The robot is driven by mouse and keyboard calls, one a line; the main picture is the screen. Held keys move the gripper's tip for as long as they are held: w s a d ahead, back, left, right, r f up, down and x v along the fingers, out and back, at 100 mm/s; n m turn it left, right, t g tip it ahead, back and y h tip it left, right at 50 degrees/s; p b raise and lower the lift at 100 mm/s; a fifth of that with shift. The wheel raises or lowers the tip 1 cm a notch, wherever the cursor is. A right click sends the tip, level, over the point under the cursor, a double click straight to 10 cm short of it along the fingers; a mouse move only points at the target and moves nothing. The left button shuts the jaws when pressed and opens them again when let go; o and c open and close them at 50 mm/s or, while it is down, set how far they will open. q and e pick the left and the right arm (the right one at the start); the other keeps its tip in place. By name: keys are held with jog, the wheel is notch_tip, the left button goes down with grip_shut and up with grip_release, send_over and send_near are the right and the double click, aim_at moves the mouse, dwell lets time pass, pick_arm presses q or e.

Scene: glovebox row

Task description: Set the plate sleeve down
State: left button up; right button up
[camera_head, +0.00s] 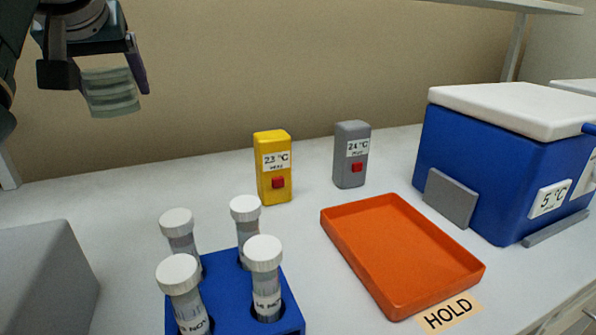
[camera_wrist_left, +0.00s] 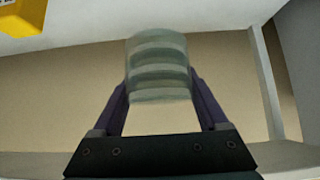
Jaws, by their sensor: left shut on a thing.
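The plate sleeve is a translucent grey-green stack with several ridged layers (camera_head: 109,93). It is held in my left gripper (camera_head: 97,72) at the upper left of the head view, above the bench and apart from it. In the left wrist view the plate sleeve (camera_wrist_left: 158,68) sits between the two dark purple fingers of my left gripper (camera_wrist_left: 160,90), which are shut on it. My right gripper is not in view.
An orange tray (camera_head: 400,255) lies beside a HOLD label (camera_head: 448,312). A yellow timer-like box (camera_head: 272,190) and a grey one (camera_head: 349,175) stand behind. A blue rack (camera_head: 228,290) holds several capped tubes. A blue cooler (camera_head: 480,160) stands right. Bench at left-back is clear.

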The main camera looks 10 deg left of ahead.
pick_arm(q)
jog(key=f+b, duration=0.1)
jog(key=f, duration=0.9)
jog(key=f+b, duration=0.1)
jog(key=f, duration=0.4)
jog(key=shift+s+d+f+b, duration=0.1)
jog(key=shift+s+f+b, duration=0.1)
jog(key=shift+s+b, duration=0.1)
jog(key=shift+w+f+b, duration=0.1)
jog(key=shift+f+b, duration=0.5)
jog(key=shift+f, duration=1.75)
jog(key=shift+f, duration=0.1)
jog(key=o, duration=1.4)
jog(key=shift+r, duration=0.25)
jog(key=p+v, duration=0.4)
jog(key=v, duration=0.7)
jog(key=shift+s+d+r, duration=0.15)
jog(key=shift+s+r, duration=0.05)
jog(key=shift+s, duration=0.15)
